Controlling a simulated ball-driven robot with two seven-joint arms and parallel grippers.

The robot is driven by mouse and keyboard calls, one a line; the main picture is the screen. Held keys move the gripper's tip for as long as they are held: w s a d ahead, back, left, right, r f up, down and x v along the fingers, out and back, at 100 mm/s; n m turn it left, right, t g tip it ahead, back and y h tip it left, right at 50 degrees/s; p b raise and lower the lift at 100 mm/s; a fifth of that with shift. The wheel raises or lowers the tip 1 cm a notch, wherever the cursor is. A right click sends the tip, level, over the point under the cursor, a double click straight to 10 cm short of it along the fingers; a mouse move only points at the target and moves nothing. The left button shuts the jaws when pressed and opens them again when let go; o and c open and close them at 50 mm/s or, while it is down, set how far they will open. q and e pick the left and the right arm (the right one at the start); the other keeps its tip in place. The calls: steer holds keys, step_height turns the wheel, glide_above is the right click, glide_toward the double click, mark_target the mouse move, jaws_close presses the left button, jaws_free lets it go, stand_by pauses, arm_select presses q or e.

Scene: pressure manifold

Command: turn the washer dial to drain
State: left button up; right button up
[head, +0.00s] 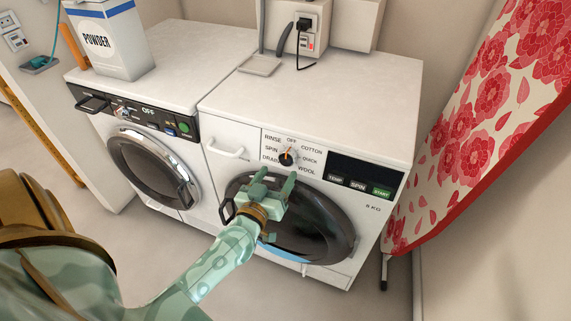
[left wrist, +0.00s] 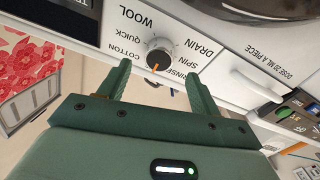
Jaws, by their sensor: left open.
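The washer dial (head: 287,157) is a round dark knob with a pale rim on the right-hand washer's front panel. It also shows in the left wrist view (left wrist: 159,54), upside down, with its orange mark toward the gap between COTTON and RINSE, where OFF is hidden. The DRAIN label (left wrist: 199,46) is readable there. My left gripper (head: 277,175) is open and empty just below the dial in the head view. In the left wrist view its fingers (left wrist: 158,80) stand apart, one toward each side of the dial; contact cannot be told. My right gripper is not in view.
The right washer's round door (head: 320,225) lies below and behind my left gripper. A second machine (head: 150,165) stands to the left, with a powder box (head: 108,45) on top. A floral ironing board (head: 480,130) leans at the right. A drawer handle (head: 225,150) sticks out left of the dial.

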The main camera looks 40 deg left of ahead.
mark_target(285, 161)
arm_select(q)
steer(key=x, duration=0.5)
steer(key=shift+w+a, duration=0.1)
steer(key=shift+w, duration=0.1)
steer(key=shift+c, duration=0.3)
steer(key=c, duration=0.9)
